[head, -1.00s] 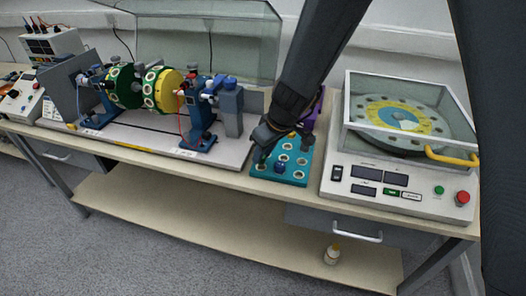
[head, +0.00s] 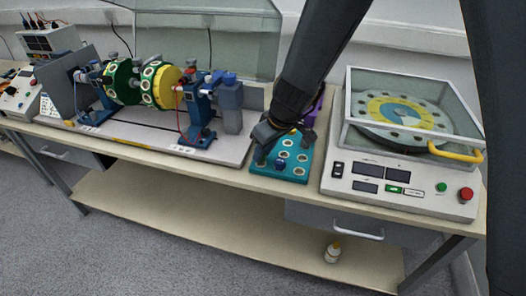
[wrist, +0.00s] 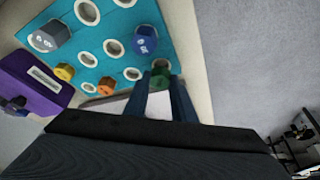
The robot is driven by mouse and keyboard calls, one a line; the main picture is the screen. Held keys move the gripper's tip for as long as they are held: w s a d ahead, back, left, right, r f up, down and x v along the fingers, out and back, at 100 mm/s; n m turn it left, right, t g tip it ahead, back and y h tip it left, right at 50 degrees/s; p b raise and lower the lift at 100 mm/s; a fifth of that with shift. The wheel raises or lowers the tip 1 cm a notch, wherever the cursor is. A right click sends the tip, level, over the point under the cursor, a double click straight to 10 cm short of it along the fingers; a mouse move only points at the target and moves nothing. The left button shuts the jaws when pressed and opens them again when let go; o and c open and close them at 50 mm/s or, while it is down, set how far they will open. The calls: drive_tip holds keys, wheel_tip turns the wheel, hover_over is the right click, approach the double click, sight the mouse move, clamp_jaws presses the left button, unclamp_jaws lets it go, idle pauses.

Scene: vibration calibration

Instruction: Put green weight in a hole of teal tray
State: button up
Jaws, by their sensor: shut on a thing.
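The teal tray (head: 297,172) lies on the bench, left of the white balancing machine. Several of its round, pale-rimmed holes are empty in the wrist view (wrist: 98,72). My gripper (head: 262,155) is at the tray's left edge. In the wrist view my gripper (wrist: 160,90) is shut on the green weight (wrist: 160,78), which is at a corner hole of the tray. Part of a pale rim shows behind the weight. I cannot tell whether it is down in the hole. In the head view the gripper hides the green weight.
The tray also carries a blue weight (wrist: 145,40), a grey weight (wrist: 48,38), a yellow weight (wrist: 64,71) and an orange weight (wrist: 106,86). A purple block (wrist: 35,80) stands beside the tray. The balancing machine (head: 400,185) and a rotor rig (head: 150,90) flank it.

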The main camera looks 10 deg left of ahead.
drive_tip(key=shift+f+b, duration=0.95)
drive_tip(key=shift+b, duration=0.25)
idle(1.1)
drive_tip(key=o, duration=1.1)
drive_tip(key=v, duration=0.7)
drive_tip(key=shift+r, duration=0.4)
drive_tip(key=shift+s+d, duration=0.1)
drive_tip(key=s+d+m+h, duration=0.1)
drive_tip(key=s+d+m, duration=0.2)
drive_tip(key=d, duration=0.6)
drive_tip(key=s+d+m+g+h, duration=0.1)
drive_tip(key=s+d+m, duration=0.3)
drive_tip(key=d, duration=0.6)
drive_tip(key=s+d+m+g+h, duration=0.1)
drive_tip(key=s+d+m, duration=0.2)
drive_tip(key=s+d, duration=0.3)
drive_tip(key=d, duration=0.4)
drive_tip(key=shift+s+f+m+h, duration=0.35)
drive_tip(key=shift+m+h, duration=0.05)
